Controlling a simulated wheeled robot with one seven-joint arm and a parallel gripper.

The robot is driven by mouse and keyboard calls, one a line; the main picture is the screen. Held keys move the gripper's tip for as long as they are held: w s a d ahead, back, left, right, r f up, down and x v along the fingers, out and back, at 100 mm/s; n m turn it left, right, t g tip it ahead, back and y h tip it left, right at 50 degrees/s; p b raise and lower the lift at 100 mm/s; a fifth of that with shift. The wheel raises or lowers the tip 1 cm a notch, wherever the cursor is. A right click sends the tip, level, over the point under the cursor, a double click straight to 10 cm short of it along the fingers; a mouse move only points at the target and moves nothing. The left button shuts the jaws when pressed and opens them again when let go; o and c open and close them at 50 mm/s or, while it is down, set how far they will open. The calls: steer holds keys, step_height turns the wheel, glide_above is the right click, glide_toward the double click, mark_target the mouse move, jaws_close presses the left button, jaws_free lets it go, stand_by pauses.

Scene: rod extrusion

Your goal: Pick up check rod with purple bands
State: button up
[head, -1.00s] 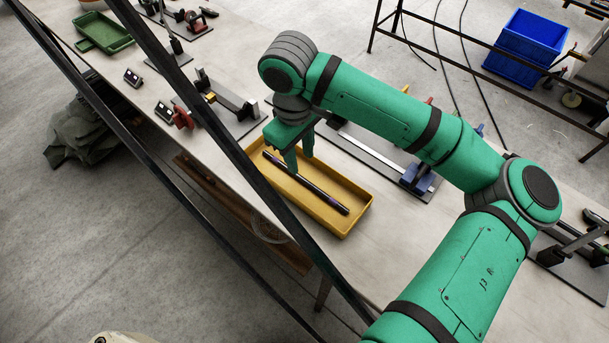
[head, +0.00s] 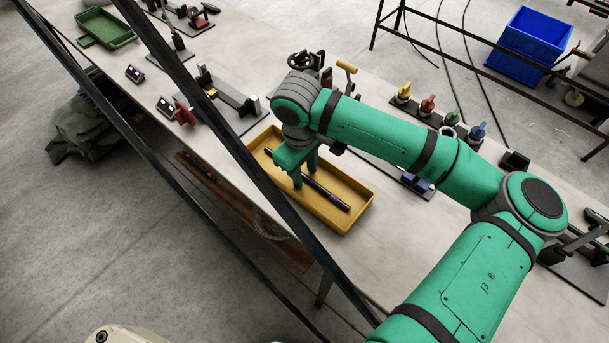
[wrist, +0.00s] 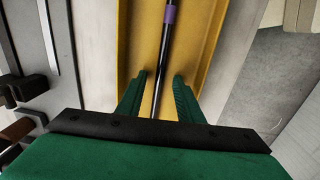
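The check rod (head: 326,192) is dark and slender and lies in a yellow tray (head: 357,214) on the bench. A purple band shows on it in the wrist view (wrist: 170,14), and purple tints show along it in the head view. My gripper (head: 304,178) is over the tray, low at the rod's upper-left part. In the wrist view my gripper (wrist: 161,82) is open, with one green finger on each side of the rod and a gap to each. The rod's near end is hidden behind the gripper body.
The tray walls stand close around the gripper. A fixture plate (head: 232,108) is at the tray's upper left, and a row of colored-top items (head: 440,110) is beyond the arm. A green tray (head: 104,30) is far left. A black slanted bar (head: 225,130) crosses the head view.

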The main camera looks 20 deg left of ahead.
jaws_close()
steer(key=shift+r, duration=0.1)
